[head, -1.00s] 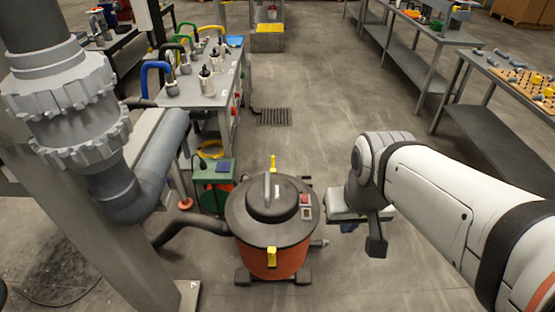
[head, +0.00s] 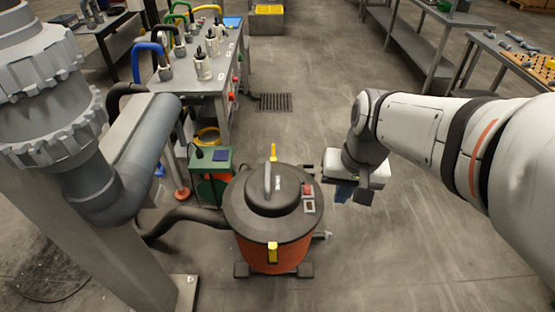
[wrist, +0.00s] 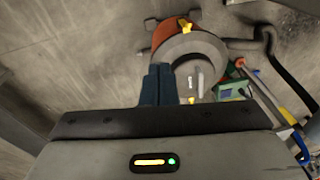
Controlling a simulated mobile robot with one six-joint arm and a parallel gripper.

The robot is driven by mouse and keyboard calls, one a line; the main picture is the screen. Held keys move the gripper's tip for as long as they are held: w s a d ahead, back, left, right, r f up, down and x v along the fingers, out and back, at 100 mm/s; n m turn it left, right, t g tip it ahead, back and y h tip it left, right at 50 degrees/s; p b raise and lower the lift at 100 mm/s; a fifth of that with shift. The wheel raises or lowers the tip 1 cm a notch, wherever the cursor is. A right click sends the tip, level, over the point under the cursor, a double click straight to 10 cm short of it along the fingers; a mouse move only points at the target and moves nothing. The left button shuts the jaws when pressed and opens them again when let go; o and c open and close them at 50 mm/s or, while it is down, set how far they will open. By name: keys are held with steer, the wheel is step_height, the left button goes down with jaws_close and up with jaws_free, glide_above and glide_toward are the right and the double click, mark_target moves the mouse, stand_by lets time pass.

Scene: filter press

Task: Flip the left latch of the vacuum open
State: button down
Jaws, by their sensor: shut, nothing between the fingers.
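The vacuum (head: 250,205) stands on the floor in the middle of the head view, with an orange drum and dark round lid. One yellow latch (head: 272,252) is on its near side and another yellow latch (head: 273,152) on its far side; both look upright. In the wrist view the vacuum (wrist: 215,48) is at the top, with one yellow latch (wrist: 185,25) at its upper rim and the other (wrist: 191,100) below. My gripper (head: 344,195) is right of the vacuum, apart from it. Its blue fingers (wrist: 158,72) are together and empty.
A dark hose (head: 185,215) runs left from the vacuum towards a large grey pipe (head: 125,165). A green box (head: 211,160) stands behind the vacuum at left. Workbenches line both sides. The floor right of the vacuum is clear.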

steer(key=w+f+m+g+y+b, duration=0.1)
steer(key=w+f+b, duration=0.5)
steer(key=f, duration=0.6)
steer(key=w+a+f+m+g+y+b, duration=0.1)
steer(key=w+f+m+y+b, duration=0.2)
steer(key=f, duration=1)
steer(key=w+f+m+g+y+b, duration=0.2)
steer(key=w+f+m+b, duration=0.3)
steer(key=w+f+b, duration=0.5)
step_height(320, 180, down, 3)
steer(key=shift+w+a+r+y+b, duration=0.1)
steer(key=shift+w+a+y+b, duration=0.2)
steer(key=shift+b, duration=0.25)
steer(key=s+a+r+b+x, duration=0.1)
steer(key=b+x, duration=0.4)
steer(key=x, duration=0.8)
steer(key=shift+s+a+r, duration=0.3)
steer(key=shift+r, duration=0.1)
steer(key=shift+a, duration=0.1)
